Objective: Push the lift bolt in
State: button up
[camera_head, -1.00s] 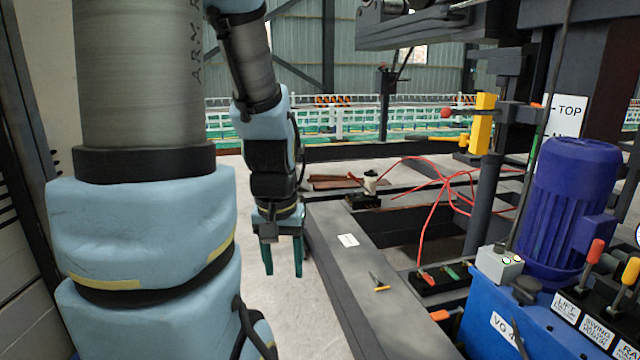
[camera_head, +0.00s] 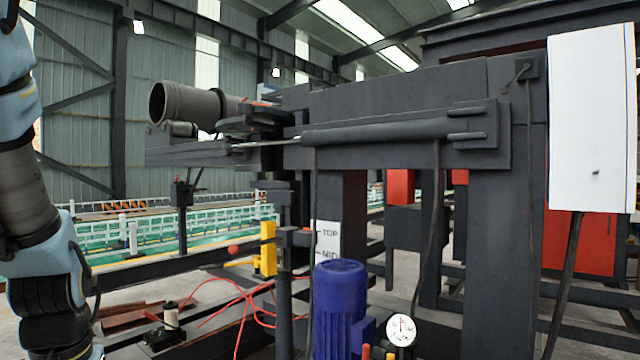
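No part is labelled as the lift bolt, so I cannot be sure which it is. A red ball knob (camera_head: 233,249) sticks out to the left of an upright yellow block (camera_head: 268,248) on a dark post. A yellow handle (camera_head: 239,264) sits just below the knob. Right of the post is a white plate (camera_head: 328,242) marked TOP and MID. How far any bolt is in cannot be told. My arm (camera_head: 45,270) runs down the left edge, well left of the knob. My gripper is below the picture, out of view.
A blue motor (camera_head: 340,310) and a round gauge (camera_head: 401,330) stand at the lower middle. A heavy dark beam with a cylinder (camera_head: 380,132) spans above. Red hoses (camera_head: 240,292) loop below the yellow block. A white panel (camera_head: 591,120) hangs at right.

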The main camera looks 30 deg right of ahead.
aim_at(233, 249)
jog(key=z, duration=0.85)
